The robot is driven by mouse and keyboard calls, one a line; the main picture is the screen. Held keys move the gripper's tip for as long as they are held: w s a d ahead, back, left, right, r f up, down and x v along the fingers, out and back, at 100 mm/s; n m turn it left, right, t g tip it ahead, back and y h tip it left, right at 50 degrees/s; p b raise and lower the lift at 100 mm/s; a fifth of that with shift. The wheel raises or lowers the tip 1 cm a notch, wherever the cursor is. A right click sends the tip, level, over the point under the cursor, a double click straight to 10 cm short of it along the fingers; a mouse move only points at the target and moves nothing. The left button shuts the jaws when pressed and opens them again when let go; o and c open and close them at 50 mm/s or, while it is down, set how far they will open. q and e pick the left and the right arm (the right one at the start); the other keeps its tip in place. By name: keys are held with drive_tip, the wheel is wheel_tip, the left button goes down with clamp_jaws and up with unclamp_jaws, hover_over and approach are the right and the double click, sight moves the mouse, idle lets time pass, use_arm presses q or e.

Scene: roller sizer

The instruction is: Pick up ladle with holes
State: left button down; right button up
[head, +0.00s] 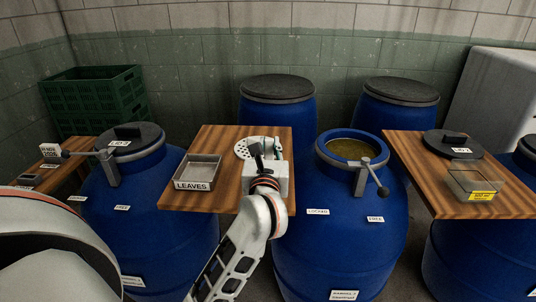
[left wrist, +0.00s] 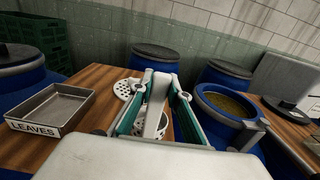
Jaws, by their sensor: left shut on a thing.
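The ladle with holes is pale, with a flat round perforated part (head: 243,148) on the middle wooden board. In the left wrist view, perforated pale metal shows at the left (left wrist: 124,89) and lower between the fingers (left wrist: 152,120). A pale upright handle-like piece (left wrist: 157,98) stands between the green fingers. My left gripper (head: 267,150) is over the right part of the board, shut on the ladle. Its body hides part of the ladle in the head view. It also shows in the left wrist view (left wrist: 157,103). My right gripper is not in view.
A metal tray labelled LEAVES (head: 199,171) sits left on the middle board (head: 214,140). An open blue barrel (head: 340,215) with brown liquid (head: 350,150) stands right of it. A lidded barrel (head: 150,220) stands left. The right board (head: 420,165) holds a dark lid (head: 453,144) and a clear-sided tray (head: 477,182).

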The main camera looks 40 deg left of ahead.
use_arm(q)
wheel_tip(320, 180, up, 16)
drive_tip(key=p, duration=0.3)
drive_tip(key=shift+p, duration=0.3)
